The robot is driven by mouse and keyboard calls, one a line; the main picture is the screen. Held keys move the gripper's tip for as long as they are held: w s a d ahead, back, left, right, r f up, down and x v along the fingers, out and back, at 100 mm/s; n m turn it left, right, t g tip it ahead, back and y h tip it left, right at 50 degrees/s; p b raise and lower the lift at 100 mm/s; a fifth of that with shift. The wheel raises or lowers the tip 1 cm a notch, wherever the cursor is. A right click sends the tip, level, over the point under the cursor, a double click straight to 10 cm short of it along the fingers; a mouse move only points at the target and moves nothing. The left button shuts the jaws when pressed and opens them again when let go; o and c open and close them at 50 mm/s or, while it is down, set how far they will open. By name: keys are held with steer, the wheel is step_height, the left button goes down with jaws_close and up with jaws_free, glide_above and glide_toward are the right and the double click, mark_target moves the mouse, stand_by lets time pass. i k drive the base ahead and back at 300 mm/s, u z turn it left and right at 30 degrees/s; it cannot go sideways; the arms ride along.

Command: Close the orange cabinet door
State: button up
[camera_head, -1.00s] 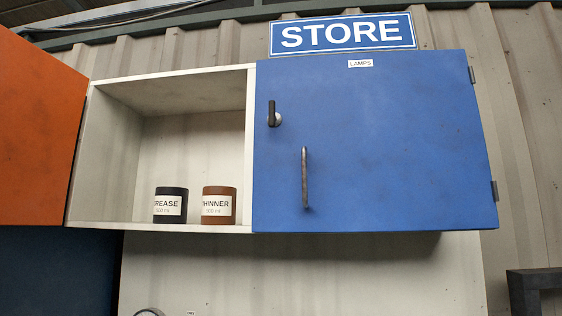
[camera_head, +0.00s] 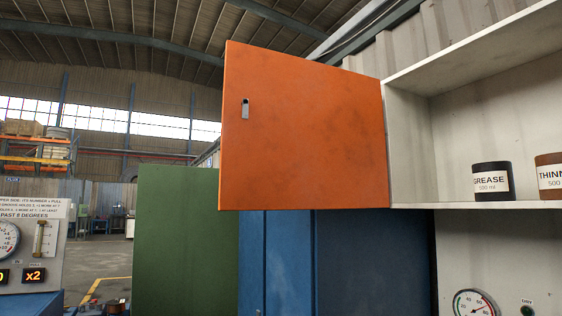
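The orange cabinet door (camera_head: 305,130) stands wide open, swung out from the left side of the white cabinet (camera_head: 420,150). A small metal fitting with a dark hole (camera_head: 245,108) sits near the door's free left edge. The open compartment holds a black GREASE tin (camera_head: 492,183) and a brown THINNER tin (camera_head: 551,178), the latter cut off by the picture's right edge. My gripper is not in view.
Below and behind the door are a blue cabinet (camera_head: 370,260) and a green panel (camera_head: 185,240). A gauge (camera_head: 474,304) is under the compartment. An instrument panel (camera_head: 30,250) stands at the left. Open floor (camera_head: 105,262) shows between the instrument panel and green panel.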

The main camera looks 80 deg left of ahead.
mark_target(313, 137)
steer(key=u, duration=0.5)
steer(key=k, duration=1.15)
steer(key=u, duration=1.35)
steer(key=i, duration=0.9)
steer(key=u, duration=1.3)
steer(key=i, duration=0.85)
steer(key=u, duration=0.4)
